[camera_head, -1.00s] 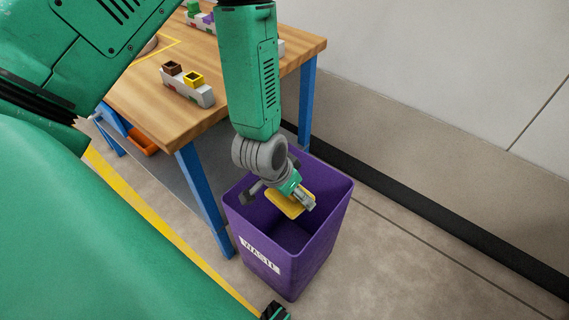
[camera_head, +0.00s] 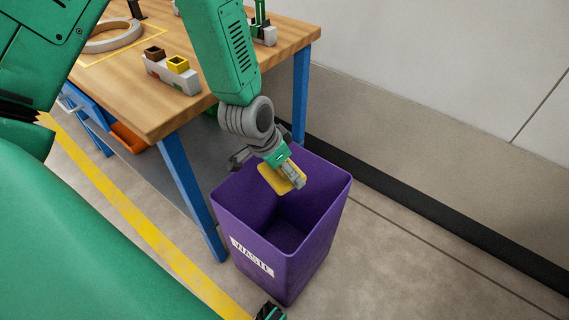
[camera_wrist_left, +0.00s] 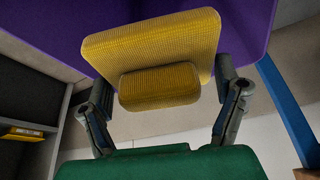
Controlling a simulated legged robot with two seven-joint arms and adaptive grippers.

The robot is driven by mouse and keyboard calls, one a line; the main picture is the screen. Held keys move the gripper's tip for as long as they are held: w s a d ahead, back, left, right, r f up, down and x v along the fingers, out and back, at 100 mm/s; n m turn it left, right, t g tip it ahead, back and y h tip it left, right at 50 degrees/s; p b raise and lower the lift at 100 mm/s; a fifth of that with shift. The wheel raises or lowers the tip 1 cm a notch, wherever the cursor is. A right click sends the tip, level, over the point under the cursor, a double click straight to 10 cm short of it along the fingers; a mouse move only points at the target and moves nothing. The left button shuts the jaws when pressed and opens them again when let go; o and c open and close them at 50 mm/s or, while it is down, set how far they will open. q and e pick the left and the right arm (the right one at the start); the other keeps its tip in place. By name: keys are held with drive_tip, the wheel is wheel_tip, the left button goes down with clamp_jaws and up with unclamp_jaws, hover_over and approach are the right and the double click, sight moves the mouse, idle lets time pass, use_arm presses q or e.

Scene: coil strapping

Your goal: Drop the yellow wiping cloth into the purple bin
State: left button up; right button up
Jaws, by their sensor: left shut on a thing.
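The yellow wiping cloth (camera_head: 277,178) is held in my left gripper (camera_head: 291,179), over the back part of the purple bin's opening. In the left wrist view the cloth (camera_wrist_left: 150,45) shows as a ribbed pad with a thicker block on it, between the two fingers of my left gripper (camera_wrist_left: 166,76). The purple bin (camera_head: 313,240) stands upright on the floor, open at the top, with a white label on its front. Its visible inside looks empty. The bin's wall (camera_wrist_left: 245,25) also shows behind the cloth in the left wrist view.
A wooden workbench (camera_head: 180,105) with blue legs stands left of and behind the bin, close to it. It carries a small block rack (camera_head: 172,80) and a ring-shaped coil (camera_head: 110,40). A wall is at the right. The floor right of the bin is clear.

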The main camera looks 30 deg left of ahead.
use_arm(q)
wheel_tip(320, 180, down, 16)
drive_tip(key=b, duration=0.5)
drive_tip(key=shift+d+r+b, duration=0.15)
drive_tip(key=shift+r+b, duration=0.1)
drive_tip(key=shift+b, duration=0.05)
drive_tip(key=shift+f, duration=15.35)
drive_tip(key=shift+f, duration=0.1)
drive_tip(key=shift+d+f, duration=0.1)
drive_tip(key=shift+f, duration=0.45)
drive_tip(key=o, duration=1)
drive_tip(key=shift+r, duration=0.1)
